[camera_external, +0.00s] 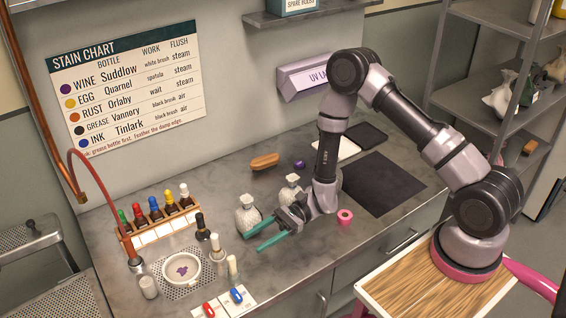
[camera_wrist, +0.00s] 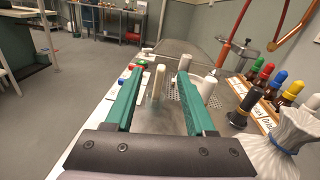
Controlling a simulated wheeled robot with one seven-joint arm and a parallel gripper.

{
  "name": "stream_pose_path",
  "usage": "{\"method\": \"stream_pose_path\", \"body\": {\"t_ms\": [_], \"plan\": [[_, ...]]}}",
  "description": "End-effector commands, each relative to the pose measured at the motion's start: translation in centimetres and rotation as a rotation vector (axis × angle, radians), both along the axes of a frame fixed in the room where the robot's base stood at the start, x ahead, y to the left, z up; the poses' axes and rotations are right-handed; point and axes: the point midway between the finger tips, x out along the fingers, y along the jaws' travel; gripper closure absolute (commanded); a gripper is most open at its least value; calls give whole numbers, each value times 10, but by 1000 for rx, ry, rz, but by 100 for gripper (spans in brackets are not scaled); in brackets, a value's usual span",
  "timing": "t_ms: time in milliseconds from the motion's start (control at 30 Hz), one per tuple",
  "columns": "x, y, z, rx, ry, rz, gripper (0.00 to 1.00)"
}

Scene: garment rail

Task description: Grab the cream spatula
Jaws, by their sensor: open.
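A cream upright stick (camera_external: 233,266), which may be the cream spatula, stands near the counter's front edge in the external view. In the wrist view a pale cream upright piece (camera_wrist: 159,80) shows between the fingers, beyond their tips. A second pale upright piece (camera_external: 216,246) stands close by, and I cannot tell for sure which is the spatula. My gripper (camera_external: 250,241) has teal fingers, is open and empty, and is above the counter to the right of these pieces. It also shows in the wrist view (camera_wrist: 158,75).
A rack of colored dropper bottles (camera_external: 156,220) stands at left, with a dark bottle (camera_external: 202,228) near it. A white dish (camera_external: 181,269) sits on a perforated plate. Red and blue switches (camera_external: 237,295) are at the front edge.

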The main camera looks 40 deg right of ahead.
Motion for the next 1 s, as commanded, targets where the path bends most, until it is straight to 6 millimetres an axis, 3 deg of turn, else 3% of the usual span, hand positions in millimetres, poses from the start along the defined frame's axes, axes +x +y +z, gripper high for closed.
{"method": "stream_pose_path", "body": {"t_ms": [100, 200, 500, 767, 1000], "plan": [[-1, 6, -26, 15, 62, -56, 45], [-1, 9, -35, 19, 82, -80, 45], [-2, 50, -37, 21, 86, -84, 45], [-2, 72, -38, 20, 85, -83, 45], [-2, 107, -39, 20, 84, -82, 45]]}}
